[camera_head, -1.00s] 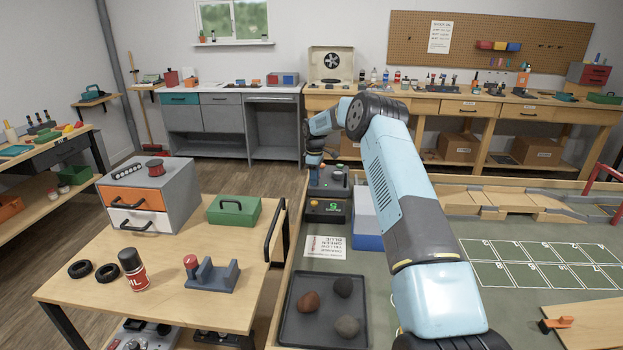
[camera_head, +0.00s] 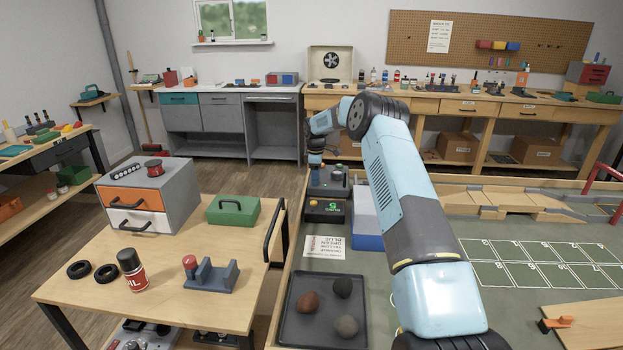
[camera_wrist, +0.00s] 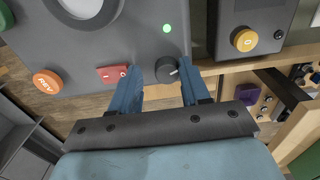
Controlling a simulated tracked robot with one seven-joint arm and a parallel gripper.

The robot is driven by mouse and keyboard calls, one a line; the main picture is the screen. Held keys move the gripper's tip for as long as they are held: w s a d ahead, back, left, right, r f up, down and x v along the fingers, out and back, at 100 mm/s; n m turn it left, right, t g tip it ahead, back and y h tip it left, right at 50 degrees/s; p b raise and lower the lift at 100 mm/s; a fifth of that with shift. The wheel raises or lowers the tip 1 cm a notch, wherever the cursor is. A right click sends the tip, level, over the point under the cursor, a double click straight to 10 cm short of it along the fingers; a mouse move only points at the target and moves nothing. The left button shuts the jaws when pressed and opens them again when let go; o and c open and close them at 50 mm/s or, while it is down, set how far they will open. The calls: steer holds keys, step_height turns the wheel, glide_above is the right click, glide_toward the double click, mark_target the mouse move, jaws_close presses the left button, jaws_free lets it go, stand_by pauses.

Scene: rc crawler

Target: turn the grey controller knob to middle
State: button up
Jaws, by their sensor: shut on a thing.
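The grey controller (camera_wrist: 90,60) fills the upper left of the wrist view, with a small dark grey knob (camera_wrist: 167,71) near its edge. A pale pointer line shows on the knob, slanting up to the right. My gripper (camera_wrist: 160,68) has its two blue fingers on either side of the knob and is shut on it. In the head view the controller (camera_head: 327,181) stands at the far left end of the large table, under my arm's end. The knob cannot be made out there.
On the controller are an orange REV button (camera_wrist: 46,82), a red switch (camera_wrist: 112,74) and a lit green lamp (camera_wrist: 167,28). A box with a yellow button (camera_wrist: 245,40) stands to the right. In the head view a blue-and-white block (camera_head: 366,218) stands near the controller.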

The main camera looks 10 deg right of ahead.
steer(key=shift+o, duration=1.3)
steer(key=shift+a, duration=0.1)
step_height(320, 180, up, 14)
steer(key=shift+f, duration=0.2)
steer(key=f+m, duration=0.8)
steer(key=f, duration=0.1)
steer(key=f+m, duration=0.3)
steer(key=f, duration=0.2)
steer(key=shift+s+a+m, duration=0.1)
steer(key=shift+s+m, duration=0.2)
steer(key=shift+m, duration=0.1)
